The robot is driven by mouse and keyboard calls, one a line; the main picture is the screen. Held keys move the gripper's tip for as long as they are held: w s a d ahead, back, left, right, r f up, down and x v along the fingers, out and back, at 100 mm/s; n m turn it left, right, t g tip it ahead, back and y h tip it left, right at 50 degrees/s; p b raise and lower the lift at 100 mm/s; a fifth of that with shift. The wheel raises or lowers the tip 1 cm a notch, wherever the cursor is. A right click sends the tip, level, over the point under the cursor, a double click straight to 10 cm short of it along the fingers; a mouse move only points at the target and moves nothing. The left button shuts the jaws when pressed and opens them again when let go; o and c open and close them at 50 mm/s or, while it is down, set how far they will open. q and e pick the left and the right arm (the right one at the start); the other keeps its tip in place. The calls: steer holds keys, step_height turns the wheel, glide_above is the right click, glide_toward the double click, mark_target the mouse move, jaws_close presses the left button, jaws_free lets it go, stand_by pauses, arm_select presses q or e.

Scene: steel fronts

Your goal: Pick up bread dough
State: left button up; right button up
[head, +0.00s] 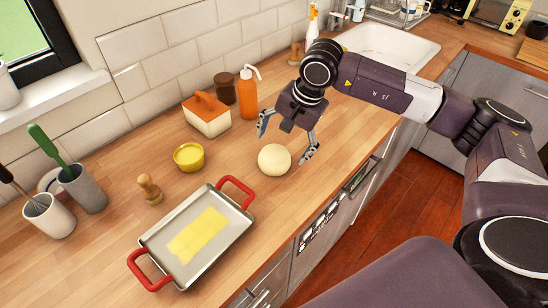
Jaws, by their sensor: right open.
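The bread dough (274,160) is a pale round ball on the wooden counter in the head view, right of the yellow bowl. My right gripper (286,142) is open above and around the dough's upper side. One finger is left of and behind the dough, the other at its right. I cannot tell whether either finger touches it. My left gripper is out of view.
A baking tray (228,244) with red handles and a yellow sheet lies at front left. A yellow bowl (188,157), a wooden stamp (150,189), a butter box (206,118) and an orange bottle (247,95) stand nearby. The counter (330,185) ends close right of the dough.

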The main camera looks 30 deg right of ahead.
mark_target(276, 153)
steer(key=p+x, duration=0.2)
steer(key=x, duration=0.2)
steer(key=shift+a+f, duration=0.1)
steer(key=shift+f, duration=0.5)
steer(key=shift+c, duration=0.7)
steer(key=c, duration=1.4)
steer(key=shift+w+r, duration=0.1)
steer(key=shift+r, duration=0.05)
steer(key=shift+r+b, duration=0.3)
steer(key=shift+r, duration=0.3)
step_height(276, 153, up, 19)
steer(key=b, duration=0.3)
steer(key=shift+a+f+b, duration=0.15)
steer(key=shift+f+b, duration=0.05)
steer(key=shift+b, duration=0.1)
